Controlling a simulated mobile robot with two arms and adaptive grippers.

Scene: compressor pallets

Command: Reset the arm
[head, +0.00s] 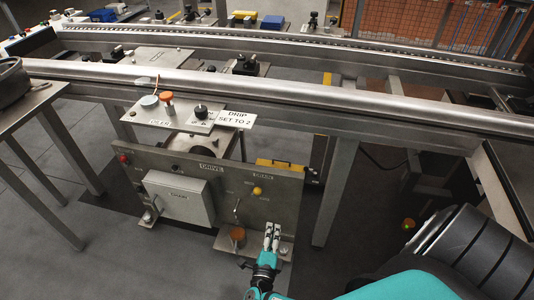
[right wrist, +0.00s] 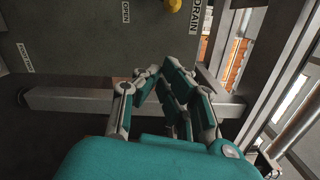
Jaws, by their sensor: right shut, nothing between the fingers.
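My right gripper (head: 272,236) reaches up from the bottom of the head view, with its fingers together and nothing seen between them. It is in front of the lower right part of the grey panel (head: 285,200) marked DRIVE and DRAIN. In the right wrist view the gripper (right wrist: 160,75) has its fingertips converged below the panel's DRAIN label, and no held object shows. The yellow knob (head: 257,191) by DRAIN is above the gripper in the head view; it also shows at the top of the right wrist view (right wrist: 174,5). My left gripper is not in view.
An orange-topped part (head: 237,234) sits on a low shelf just left of the gripper. A white box (head: 178,196) is on the panel. A steel rail (head: 300,95) crosses above, with a post (head: 335,195) to the right. Open floor lies at lower left.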

